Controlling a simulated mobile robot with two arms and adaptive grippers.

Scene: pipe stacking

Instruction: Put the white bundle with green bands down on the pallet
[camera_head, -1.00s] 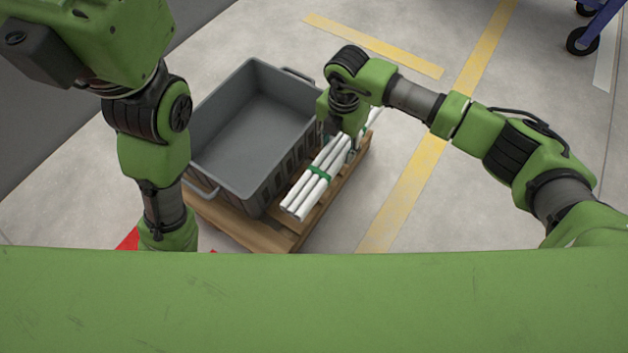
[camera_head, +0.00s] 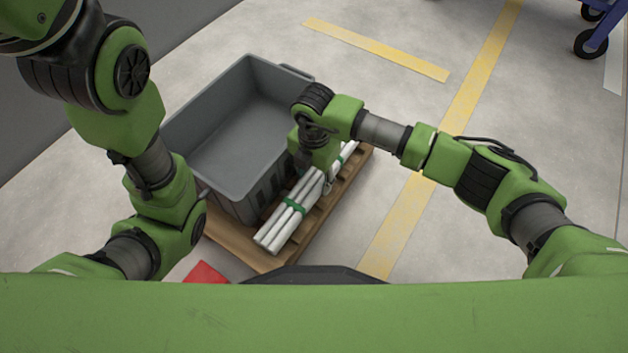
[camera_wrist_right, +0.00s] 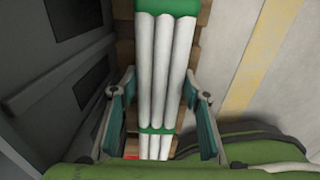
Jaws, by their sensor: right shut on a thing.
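The white bundle (camera_head: 273,232) of pipes with green bands lies lengthwise along the right side of the grey crate, low over or on the bare strip of the wooden pallet (camera_head: 345,192). I cannot tell whether it touches the boards. My right gripper (camera_head: 323,178) is shut on the bundle from above, around its middle part. In the right wrist view the bundle (camera_wrist_right: 162,65) runs between the two fingers (camera_wrist_right: 158,88), with a green band at each end of the visible stretch. My left arm is at the left, and its gripper is out of view.
The empty grey crate (camera_head: 203,165) fills the left part of the pallet, its wall close beside the bundle. Clear floor with yellow lines (camera_head: 400,220) lies to the right. A blue wheeled cart (camera_head: 597,35) stands at the top right. A red patch (camera_head: 207,272) shows near my body.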

